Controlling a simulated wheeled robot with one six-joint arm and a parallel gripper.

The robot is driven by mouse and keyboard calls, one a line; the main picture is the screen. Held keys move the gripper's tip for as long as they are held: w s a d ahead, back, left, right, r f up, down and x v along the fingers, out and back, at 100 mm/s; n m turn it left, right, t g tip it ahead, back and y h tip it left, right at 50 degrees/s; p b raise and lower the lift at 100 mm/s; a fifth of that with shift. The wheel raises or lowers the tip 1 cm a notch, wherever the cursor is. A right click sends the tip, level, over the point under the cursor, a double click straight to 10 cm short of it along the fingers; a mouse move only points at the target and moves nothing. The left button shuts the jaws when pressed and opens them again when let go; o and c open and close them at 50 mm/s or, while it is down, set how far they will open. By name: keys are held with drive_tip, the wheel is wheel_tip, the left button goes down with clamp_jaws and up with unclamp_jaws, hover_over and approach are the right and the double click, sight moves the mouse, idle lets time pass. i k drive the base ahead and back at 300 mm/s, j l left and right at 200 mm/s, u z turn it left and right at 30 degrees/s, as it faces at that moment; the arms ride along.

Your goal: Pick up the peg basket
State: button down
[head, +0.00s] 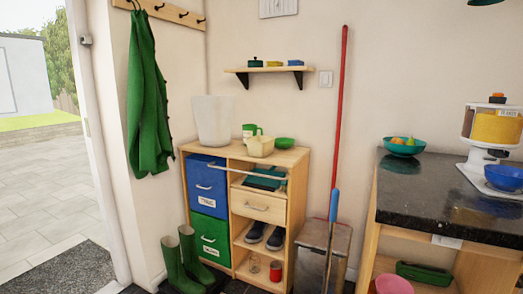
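A small cream container (260,147) stands on top of the wooden cabinet (293,158), between a green and white mug (249,131) and a green bowl (285,143). It looks most like the peg basket, but it is too small in the picture to tell whether pegs are in it. A tall translucent white bin (212,121) stands on the cabinet to its left. My gripper is not in view.
Green boots (180,259) stand at the cabinet's left. A metal bin (323,247) with a red-handled pole (341,110) and blue-handled tool (332,225) stands at its right. A dark counter (440,200) is at the right. A wall shelf (268,69) hangs above.

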sight(259, 146)
drive_tip(key=i+l, duration=0.2)
drive_tip(key=i, duration=0.25)
drive_tip(key=i+u, duration=0.45)
drive_tip(key=i, duration=0.15)
drive_tip(key=i+l+u, duration=0.2)
drive_tip(key=i+u, duration=0.25)
drive_tip(key=i, duration=0.15)
drive_tip(key=i+j+z, duration=0.15)
drive_tip(key=i, duration=0.25)
drive_tip(key=i+z, duration=0.15)
drive_tip(key=i, duration=0.25)
drive_tip(key=i+j+z, duration=0.15)
drive_tip(key=i, duration=0.25)
drive_tip(key=i+j+z, duration=0.3)
drive_tip(key=i+z, duration=0.15)
drive_tip(key=i, duration=0.1)
